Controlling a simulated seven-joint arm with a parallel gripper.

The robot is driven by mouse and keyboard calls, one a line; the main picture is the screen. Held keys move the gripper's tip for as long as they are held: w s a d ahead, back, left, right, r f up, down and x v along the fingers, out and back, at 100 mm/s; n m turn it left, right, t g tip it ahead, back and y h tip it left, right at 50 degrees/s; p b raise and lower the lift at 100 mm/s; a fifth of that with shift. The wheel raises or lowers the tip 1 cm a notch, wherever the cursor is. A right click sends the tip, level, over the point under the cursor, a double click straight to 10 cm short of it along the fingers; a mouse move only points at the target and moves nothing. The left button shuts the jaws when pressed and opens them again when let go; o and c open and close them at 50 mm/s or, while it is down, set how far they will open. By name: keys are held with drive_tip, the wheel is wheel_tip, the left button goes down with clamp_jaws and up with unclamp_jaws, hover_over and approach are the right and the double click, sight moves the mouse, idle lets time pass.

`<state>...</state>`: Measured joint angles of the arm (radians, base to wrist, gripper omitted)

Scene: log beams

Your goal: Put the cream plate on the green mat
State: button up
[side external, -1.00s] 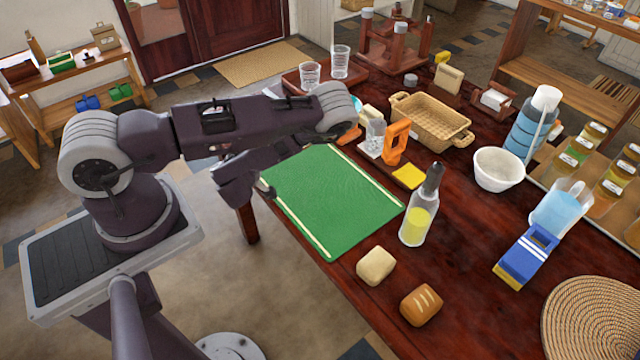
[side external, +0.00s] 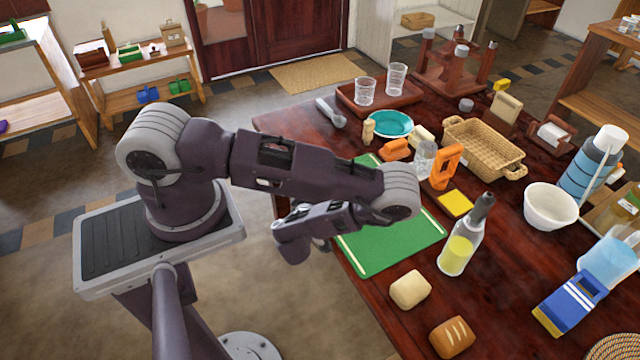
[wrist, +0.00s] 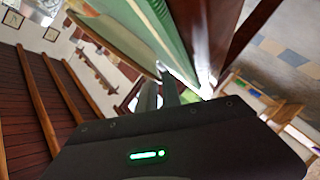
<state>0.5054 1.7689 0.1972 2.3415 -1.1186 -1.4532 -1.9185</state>
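The green mat (side external: 392,246) lies flat on the dark red table, with pale stripes along its edges; my arm covers part of it. A green surface with a pale stripe also shows in the wrist view (wrist: 125,35). My gripper (side external: 292,250) hangs beside the mat's left edge, off the table side, partly covered by my own arm. In the wrist view, two grey fingers (wrist: 160,92) show close together, foreshortened; their gap is unclear.
Behind the mat are a teal dish (side external: 391,124), an orange-handled tool (side external: 445,167) and a wicker basket (side external: 484,146). A bottle (side external: 461,248), a yellow pad (side external: 455,203) and two bread pieces (side external: 410,289) are near its right side. A white bowl (side external: 550,208) stands farther right.

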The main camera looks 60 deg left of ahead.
drive_tip(key=shift+r, duration=0.1)
